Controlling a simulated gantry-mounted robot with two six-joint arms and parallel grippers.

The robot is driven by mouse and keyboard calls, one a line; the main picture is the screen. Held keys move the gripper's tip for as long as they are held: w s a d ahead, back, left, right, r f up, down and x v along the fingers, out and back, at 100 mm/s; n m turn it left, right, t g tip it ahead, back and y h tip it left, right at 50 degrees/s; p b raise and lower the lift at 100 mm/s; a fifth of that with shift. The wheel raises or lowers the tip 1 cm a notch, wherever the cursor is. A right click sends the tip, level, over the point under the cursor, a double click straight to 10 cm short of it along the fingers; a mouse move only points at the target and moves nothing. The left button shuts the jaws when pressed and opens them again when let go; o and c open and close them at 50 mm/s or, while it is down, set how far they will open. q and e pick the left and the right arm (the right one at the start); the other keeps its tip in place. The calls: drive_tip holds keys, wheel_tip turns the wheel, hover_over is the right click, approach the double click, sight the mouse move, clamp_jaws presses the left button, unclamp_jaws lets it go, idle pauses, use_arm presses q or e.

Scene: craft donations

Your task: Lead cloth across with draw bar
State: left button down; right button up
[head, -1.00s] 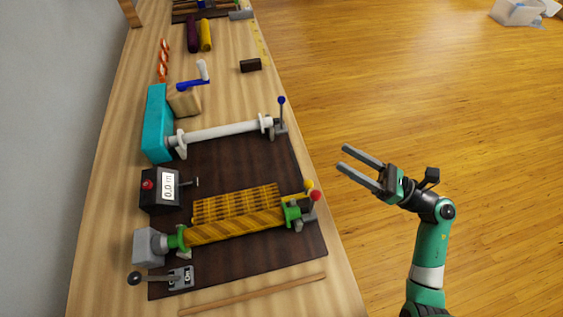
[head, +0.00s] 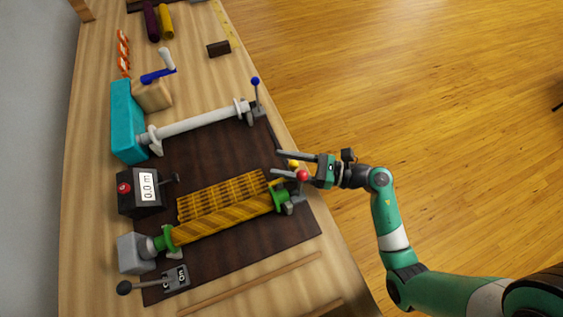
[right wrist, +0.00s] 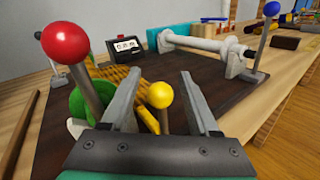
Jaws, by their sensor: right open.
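Yellow patterned cloth (head: 222,195) lies beside the yellow roll (head: 225,221) on the near side of the dark board; part of it shows in the right wrist view (right wrist: 124,78). A yellow ball knob (head: 293,163), which looks like the draw bar's end, is at the cloth's right. My right gripper (head: 276,162) is open at the board's right edge. In the right wrist view the yellow knob (right wrist: 159,95) stands between the open fingers (right wrist: 160,78), with nothing gripped. The red lever knob (right wrist: 66,38) is outside the left finger. An empty white roller (head: 200,122) lies across the board's far side.
A counter box (head: 139,193) reading 0.0 m stands at the board's left, with a switch lever (head: 150,283) nearer. A blue-knobbed lever (head: 256,97) stands by the white roller. A wooden strip (head: 250,283) lies along the near side. Open floor is right of the table.

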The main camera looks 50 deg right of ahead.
drive_tip(key=shift+w+a, duration=0.25)
drive_tip(key=shift+w, duration=0.1)
clamp_jaws()
drive_tip(key=shift+d, duration=0.1)
idle(1.1)
